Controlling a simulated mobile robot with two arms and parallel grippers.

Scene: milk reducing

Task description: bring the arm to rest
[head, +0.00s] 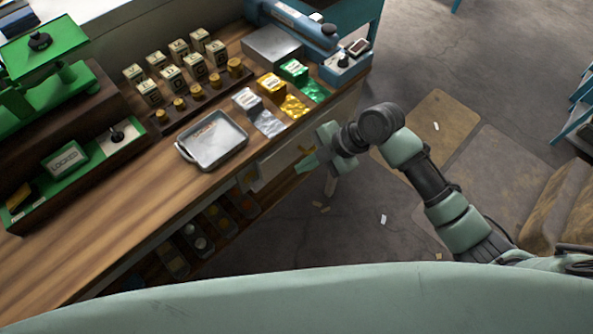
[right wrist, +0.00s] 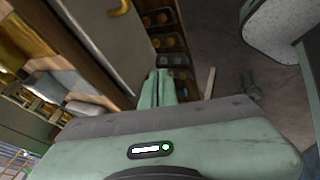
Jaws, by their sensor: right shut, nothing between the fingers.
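My right arm (head: 440,190) reaches in from the right in the head view. It is bent at the elbow, and its right gripper (head: 307,163) hangs beside the front edge of the wooden bench (head: 120,215), near the cabinet front below the top. The gripper is shut and empty. In the right wrist view its two pale green fingers (right wrist: 157,88) lie together, with the cabinet door behind them to the left and the floor to the right. It looks apart from the bench, but the exact gap is hard to tell. My left gripper is not in view.
On the bench are a metal tray (head: 212,138), several small boxes with brass weights, coloured foil pieces (head: 294,106) and a green machine (head: 45,70). Open shelves (head: 205,235) with small round items lie under the bench edge. The floor (head: 340,215) right of the bench has scraps and mats.

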